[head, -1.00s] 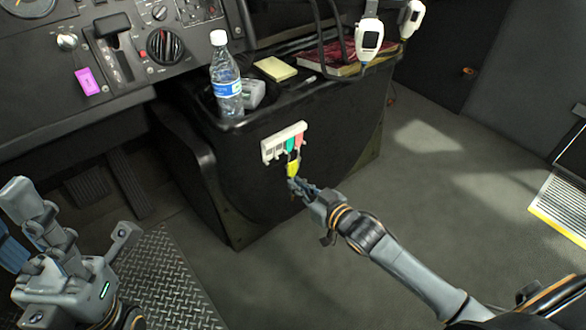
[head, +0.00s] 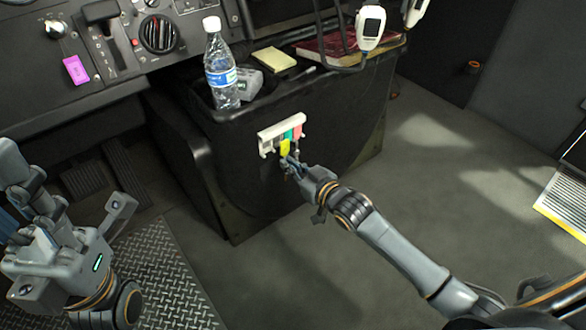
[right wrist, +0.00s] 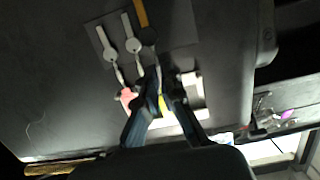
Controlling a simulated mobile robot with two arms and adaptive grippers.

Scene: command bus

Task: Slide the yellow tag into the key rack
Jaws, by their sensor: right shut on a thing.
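The white key rack (head: 270,137) is on the front of the dark console. A teal tag (head: 288,135) and a pink tag (head: 297,132) sit side by side toward its right end. My right gripper (head: 288,162) is shut on the yellow tag (head: 285,147), just below the rack, left of the teal tag. In the right wrist view the yellow tag (right wrist: 163,105) shows between the fingers, close to the rack (right wrist: 192,90). Whether it touches the rack is unclear. My left gripper (head: 45,195) is at the left, away from the rack; its jaw gap is unclear.
A water bottle (head: 221,75), a yellow notepad (head: 274,59) and a dark red book (head: 325,46) are on the console top. A handset (head: 369,28) hangs above. Keys (right wrist: 132,45) hang beside my right fingers in the right wrist view. The floor to the right is clear.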

